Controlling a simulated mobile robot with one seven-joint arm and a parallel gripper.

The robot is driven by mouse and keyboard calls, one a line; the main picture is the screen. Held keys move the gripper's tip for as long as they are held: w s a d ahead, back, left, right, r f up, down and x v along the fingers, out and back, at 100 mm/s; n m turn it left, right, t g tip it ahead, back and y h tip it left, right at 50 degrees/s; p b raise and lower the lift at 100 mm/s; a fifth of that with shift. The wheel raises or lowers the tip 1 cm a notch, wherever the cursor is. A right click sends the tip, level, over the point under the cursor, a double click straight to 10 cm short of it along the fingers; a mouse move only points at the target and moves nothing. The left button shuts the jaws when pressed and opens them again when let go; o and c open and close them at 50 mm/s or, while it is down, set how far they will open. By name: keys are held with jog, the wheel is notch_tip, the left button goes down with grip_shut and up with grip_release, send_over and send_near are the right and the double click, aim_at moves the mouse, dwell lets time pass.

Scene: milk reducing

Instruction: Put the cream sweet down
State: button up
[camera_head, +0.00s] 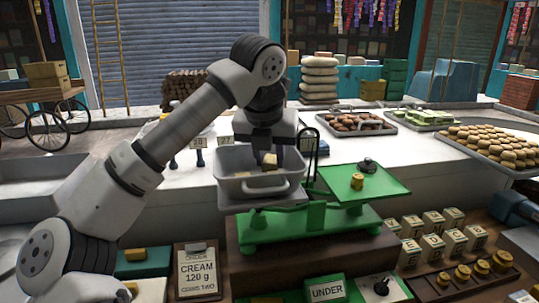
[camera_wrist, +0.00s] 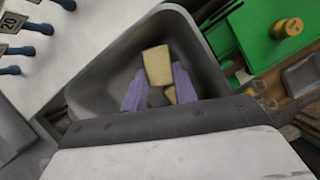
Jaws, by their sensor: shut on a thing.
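The cream sweet (camera_head: 269,159) is a pale yellow block. In the wrist view the sweet (camera_wrist: 157,65) sits between the two purple fingertips of my gripper (camera_wrist: 158,76). My gripper (camera_head: 270,150) is shut on it, pointing down into the grey pan (camera_head: 232,186) on the left side of the green balance scale (camera_head: 316,218). The pan also shows in the wrist view (camera_wrist: 95,88). Another pale piece (camera_wrist: 171,95) shows lower in the pan, partly hidden by my gripper. I cannot tell whether the held sweet touches the pan floor.
A brass weight (camera_head: 357,181) and a dark lump (camera_head: 368,166) rest on the scale's right plate (camera_head: 390,188). A card reading "CREAM 120 g" (camera_head: 198,274) and an "UNDER" sign (camera_head: 326,290) stand in front. Lettered blocks (camera_head: 432,247) and brass weights (camera_head: 481,268) lie at right.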

jog(key=shift+f+b, duration=0.35)
jog(key=shift+f, duration=0.2)
jog(key=o, duration=1)
jog(key=shift+o, duration=0.2)
jog(key=shift+r+p, duration=0.5)
jog(key=shift+r, duration=0.1)
jog(key=b+v, duration=0.1)
jog(key=v, duration=1.1)
jog(key=shift+b, duration=0.3)
dwell(0.6)
